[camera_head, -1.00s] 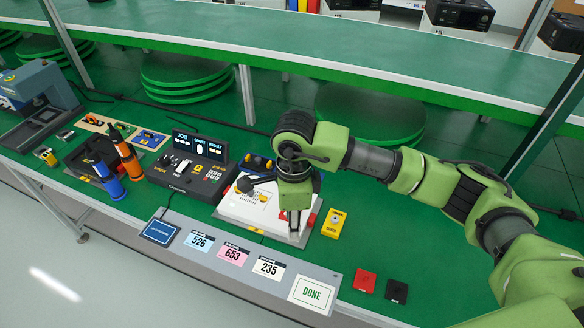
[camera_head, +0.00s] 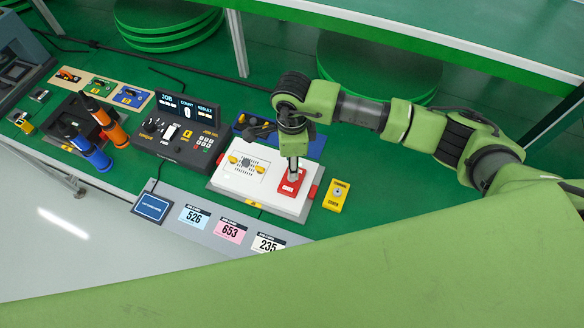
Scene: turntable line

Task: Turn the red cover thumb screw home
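The red cover (camera_head: 289,188) lies on the right part of a white turntable unit (camera_head: 243,190). My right gripper (camera_head: 292,173) points straight down over the red cover, with its fingertips at or just above the cover's upper part. The fingers look close together. The thumb screw is hidden or too small to make out, so I cannot tell whether the fingers are on it. My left gripper is not in view.
A yellow box (camera_head: 335,197) stands close right of the white unit. A dark control panel (camera_head: 180,134) is on its left, with orange (camera_head: 116,133) and blue (camera_head: 97,160) drivers beyond. Number cards line the front. My own green link covers the lower picture.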

